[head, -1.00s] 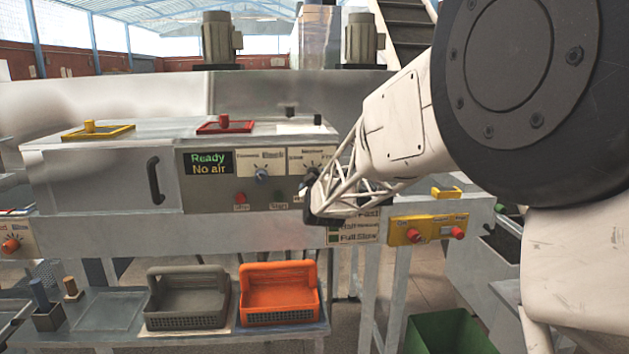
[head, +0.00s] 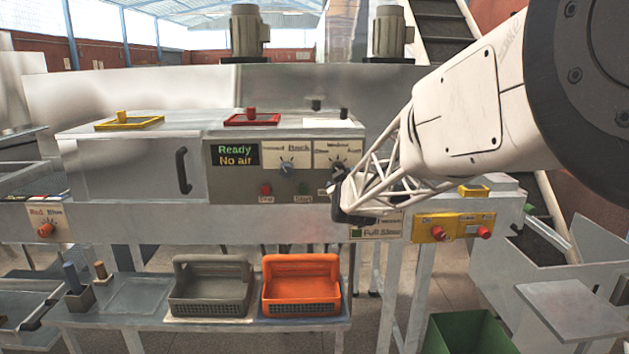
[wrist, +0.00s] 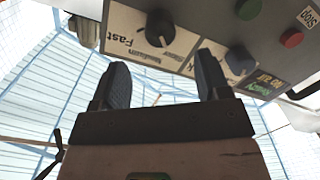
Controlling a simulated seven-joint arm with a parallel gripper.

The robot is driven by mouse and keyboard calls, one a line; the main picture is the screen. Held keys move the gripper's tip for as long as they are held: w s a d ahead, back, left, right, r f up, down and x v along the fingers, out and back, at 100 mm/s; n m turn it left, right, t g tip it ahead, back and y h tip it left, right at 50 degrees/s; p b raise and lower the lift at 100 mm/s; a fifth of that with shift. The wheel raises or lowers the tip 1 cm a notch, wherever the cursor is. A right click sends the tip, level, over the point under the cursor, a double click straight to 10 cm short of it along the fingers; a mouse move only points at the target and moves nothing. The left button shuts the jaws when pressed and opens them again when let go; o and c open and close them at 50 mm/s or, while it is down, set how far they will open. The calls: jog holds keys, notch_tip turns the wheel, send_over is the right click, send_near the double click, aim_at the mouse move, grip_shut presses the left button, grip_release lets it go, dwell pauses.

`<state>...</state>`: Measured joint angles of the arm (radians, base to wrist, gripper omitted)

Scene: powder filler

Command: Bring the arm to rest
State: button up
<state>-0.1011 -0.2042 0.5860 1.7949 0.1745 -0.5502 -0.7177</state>
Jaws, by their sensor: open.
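My gripper (head: 340,200) is in front of the right part of the machine's control panel in the head view, at the end of my white lattice arm. In the wrist view its two dark fingers (wrist: 165,85) stand apart with nothing between them. A dark rotary knob (wrist: 160,27) on a plate marked "Fast" is just beyond the fingertips; the fingers look apart from it. In the head view the gripper and arm partly cover this side of the panel.
The panel display (head: 234,155) reads "Ready" and "No air". A grey basket (head: 211,290) and an orange basket (head: 301,288) sit on the lower shelf. A yellow box with red knobs (head: 454,228) lies right of my gripper. A green bin (head: 467,335) stands at lower right.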

jog(key=s+d+f+m+g, duration=0.2)
jog(key=s+g, duration=0.3)
jog(key=s, duration=1.2)
jog(key=s+d+f+m+g, duration=0.2)
jog(key=s+f+g, duration=0.1)
jog(key=s, duration=1.4)
jog(key=s+d+f+m+g, duration=0.2)
jog(key=s+g, duration=0.4)
jog(key=s, duration=1.2)
jog(key=shift+d+f+m+g, duration=0.35)
jog(key=shift+d+f, duration=0.2)
jog(key=shift+f, duration=0.2)
jog(key=shift+h, duration=0.3)
